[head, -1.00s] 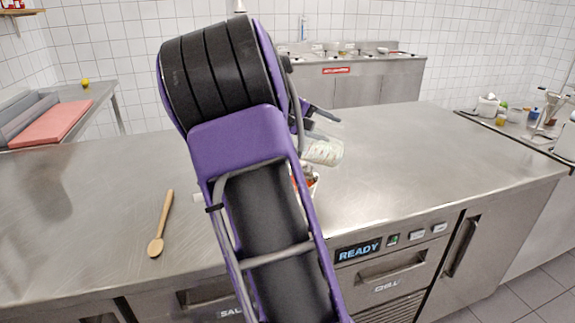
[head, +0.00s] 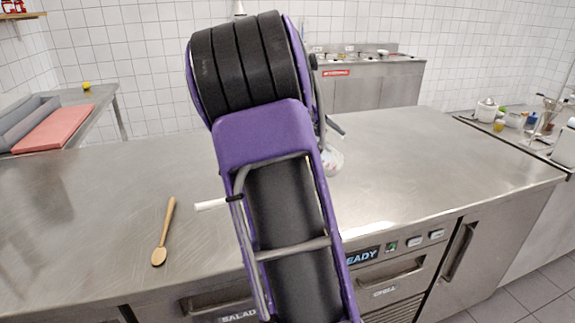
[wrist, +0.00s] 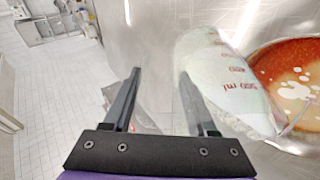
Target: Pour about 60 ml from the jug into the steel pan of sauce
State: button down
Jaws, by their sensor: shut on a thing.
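The clear jug (wrist: 222,80) with red volume marks is in the wrist view, tilted, with pale liquid inside. My gripper (wrist: 161,75) is shut on it; the exact hold on the clear plastic is hard to make out. The jug's mouth end is close to the pan of sauce (wrist: 283,75), cut off at the right edge. The sauce is orange-red with several pale patches. In the head view a small part of the jug (head: 334,162) shows right of my arm. My arm hides the pan there, except a pale rod, perhaps its handle (head: 210,204), on the left.
A wooden spoon (head: 164,232) lies on the steel counter (head: 100,215) left of my arm. The counter is clear to the right. Cluttered side worktop (head: 520,135) stands far right; a red board (head: 55,130) lies on a bench at far left.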

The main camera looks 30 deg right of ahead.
jog(key=shift+s+d+r+y, duration=0.2)
jog(key=shift+d+r+y, duration=0.05)
jog(key=shift+r+y, duration=0.15)
jog(key=shift+w+a+f, duration=0.15)
jog(key=shift+f, duration=0.3)
jog(key=shift+d+r+y+p, duration=0.25)
jog(key=shift+y+p, duration=0.15)
jog(key=shift+p, duration=0.45)
jog(key=shift+s+d+f+t+y+p, duration=0.1)
jog(key=shift+s+d+t+y+p, duration=0.2)
jog(key=shift+p, duration=0.4)
jog(key=shift+w+f+y, duration=0.1)
jog(key=shift+f+y, duration=0.15)
jog(key=shift+y, duration=0.05)
jog(key=shift+a, duration=0.1)
jog(key=shift+m+p, duration=0.3)
jog(key=shift+p, duration=0.4)
